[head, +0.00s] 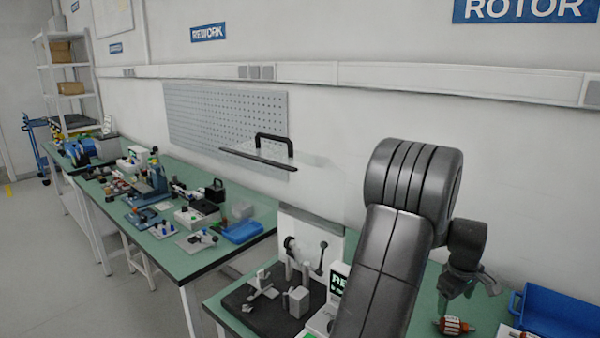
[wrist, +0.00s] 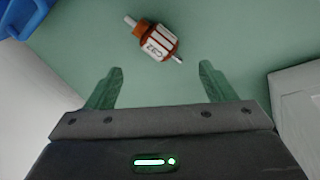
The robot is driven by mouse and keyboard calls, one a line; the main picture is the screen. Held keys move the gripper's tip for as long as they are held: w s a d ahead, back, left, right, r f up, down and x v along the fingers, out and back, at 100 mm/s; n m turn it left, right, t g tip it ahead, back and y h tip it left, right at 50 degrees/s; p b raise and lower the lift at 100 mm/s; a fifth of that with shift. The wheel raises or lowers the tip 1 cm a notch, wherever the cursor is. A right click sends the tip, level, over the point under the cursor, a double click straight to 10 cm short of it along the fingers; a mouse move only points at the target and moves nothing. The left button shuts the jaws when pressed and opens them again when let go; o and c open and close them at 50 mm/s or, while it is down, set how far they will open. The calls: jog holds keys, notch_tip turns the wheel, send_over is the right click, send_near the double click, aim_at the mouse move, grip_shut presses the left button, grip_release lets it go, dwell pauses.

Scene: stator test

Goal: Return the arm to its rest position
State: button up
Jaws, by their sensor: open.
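My arm stands at the right in the head view, with my gripper (head: 470,288) hanging down at its end above the green bench. In the wrist view my gripper (wrist: 160,90) is open, its two fingers wide apart with nothing between them. A red and white rotor marked C32 (wrist: 156,42) lies on the green bench top beyond the fingertips, apart from them. The rotor also shows in the head view (head: 455,326), below my gripper.
A blue bin (head: 560,312) stands right of the rotor.

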aim_at(451, 320)
jog(key=x, duration=1)
jog(key=shift+a+f, duration=0.1)
jog(key=shift+f, duration=0.3)
jog(key=v, duration=0.3)
jog(key=w+d+v, duration=0.1)
jog(key=v, duration=0.6)
jog(key=shift+w+d+r, duration=0.2)
jog(key=shift+d+r, duration=0.15)
jog(key=shift+r, duration=0.2)
jog(key=s+a+r+g+p, duration=0.1)
jog(key=s+a+r+p, duration=0.55)
jog(key=p, duration=0.25)
notch_tip(451, 320, down, 7)
jog(key=b, duration=0.4)
jog(key=shift+s+r+y, duration=0.15)
jog(key=shift+s+y, duration=0.15)
jog(key=shift+s, duration=0.1)
